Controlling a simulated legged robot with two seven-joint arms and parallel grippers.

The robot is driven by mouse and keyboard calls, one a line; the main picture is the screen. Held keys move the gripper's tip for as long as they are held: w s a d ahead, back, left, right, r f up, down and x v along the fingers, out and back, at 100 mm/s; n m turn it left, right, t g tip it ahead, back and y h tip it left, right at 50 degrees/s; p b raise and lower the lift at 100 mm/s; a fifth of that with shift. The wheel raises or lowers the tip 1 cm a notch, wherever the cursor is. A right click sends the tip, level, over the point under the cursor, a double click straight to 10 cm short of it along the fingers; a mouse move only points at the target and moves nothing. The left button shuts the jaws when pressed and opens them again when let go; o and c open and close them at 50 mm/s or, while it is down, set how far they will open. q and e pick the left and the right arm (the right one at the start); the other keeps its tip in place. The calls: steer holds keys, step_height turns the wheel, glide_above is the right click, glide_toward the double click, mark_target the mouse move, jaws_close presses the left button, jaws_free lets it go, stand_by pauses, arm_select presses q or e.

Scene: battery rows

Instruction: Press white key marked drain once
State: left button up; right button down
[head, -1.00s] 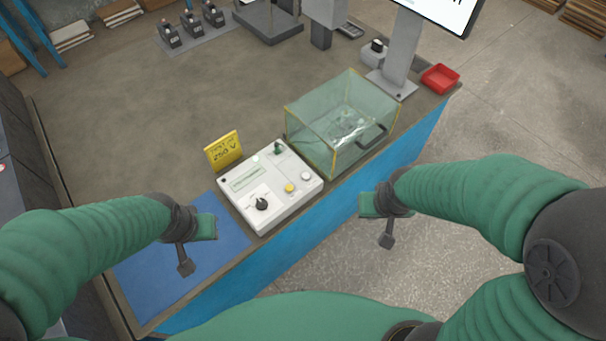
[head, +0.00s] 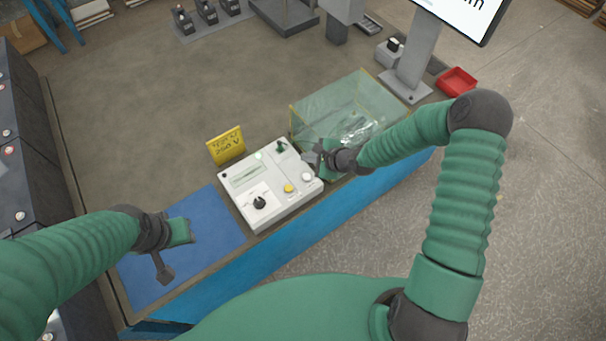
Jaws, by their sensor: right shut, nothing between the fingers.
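A white test box (head: 245,184) stands at the front edge of the bench. On its top face, near the right edge, is a round white key (head: 307,177); its marking is too small to read. A yellow key (head: 288,187) sits to its left, with a black knob (head: 259,203) further left and a small green part (head: 281,147) at the back. My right gripper (head: 311,158) is shut and empty, over the box's right edge, just behind the white key and seemingly apart from it. My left gripper (head: 184,231) hangs over the blue mat; its jaws are unclear.
A clear lidded case (head: 330,115) stands right of the box, partly behind my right arm. A yellow sign (head: 226,146) stands behind the box. A blue mat (head: 212,217) lies to the left. A red tray (head: 457,81) and a monitor stand (head: 414,65) are at the back right.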

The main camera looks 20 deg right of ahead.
steer(key=b, duration=0.7)
glide_above(309, 178)
step_height(309, 178, down, 7)
steer(key=shift+r, duration=0.1)
step_height(309, 178, down, 2)
steer(key=shift+a+b, duration=0.15)
steer(key=shift+b, duration=0.5)
steer(key=shift+d, duration=0.2)
steer(key=shift+a, duration=0.15)
steer(key=shift+f, duration=0.2)
stand_by(0.6)
steer(key=shift+f, duration=0.2)
